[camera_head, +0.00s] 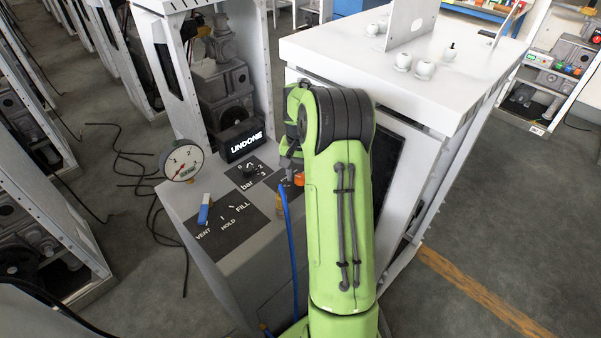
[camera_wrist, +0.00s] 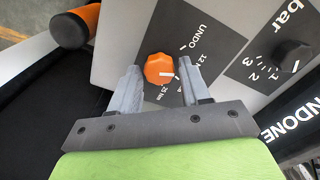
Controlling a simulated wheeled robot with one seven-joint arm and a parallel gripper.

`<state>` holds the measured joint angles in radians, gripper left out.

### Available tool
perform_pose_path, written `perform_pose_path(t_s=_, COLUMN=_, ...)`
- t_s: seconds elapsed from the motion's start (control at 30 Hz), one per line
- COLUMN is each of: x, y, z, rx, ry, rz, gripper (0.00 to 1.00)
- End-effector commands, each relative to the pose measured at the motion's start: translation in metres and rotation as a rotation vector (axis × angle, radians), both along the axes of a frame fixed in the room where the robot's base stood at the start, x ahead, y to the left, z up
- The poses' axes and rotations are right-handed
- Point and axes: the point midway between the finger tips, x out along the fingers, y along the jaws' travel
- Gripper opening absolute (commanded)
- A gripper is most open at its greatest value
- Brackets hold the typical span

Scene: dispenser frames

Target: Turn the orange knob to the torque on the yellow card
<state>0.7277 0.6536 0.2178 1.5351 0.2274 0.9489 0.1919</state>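The orange knob (camera_wrist: 160,68) sits on a black dial panel in the wrist view, with a white pointer line toward the right. White print around it reads UNDO, 12 and 25; part of the scale is covered. My gripper (camera_wrist: 159,70) is open, with one grey finger on each side of the knob. I cannot tell whether the fingers touch it. In the head view the knob (camera_head: 299,178) shows as a small orange patch beside my green arm.
A black bar knob (camera_wrist: 291,56) is beside the dial, and an UNDONE display (camera_head: 243,144) stands behind. A gauge (camera_head: 183,161) and a blue lever (camera_head: 204,209) are to the left. An orange-and-black cylinder (camera_wrist: 73,27) and a blue hose (camera_head: 289,240) are close by.

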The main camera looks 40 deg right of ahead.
Motion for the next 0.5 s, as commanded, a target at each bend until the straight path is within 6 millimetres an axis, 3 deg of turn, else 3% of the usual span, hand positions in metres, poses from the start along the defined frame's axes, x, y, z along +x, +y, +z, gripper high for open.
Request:
perform_pose_path(t_s=0.1, x=0.0, y=0.0, z=0.0, rx=0.001, ry=0.001, rz=0.0, gripper=0.6)
perform_pose_path(t_s=0.37, x=0.0, y=0.0, z=0.002, rx=0.001, ry=0.002, rz=0.001, gripper=0.6)
perform_pose_path(t_s=0.5, x=0.0, y=0.0, z=0.025, rx=-0.002, ry=-0.001, rz=0.001, gripper=0.6)
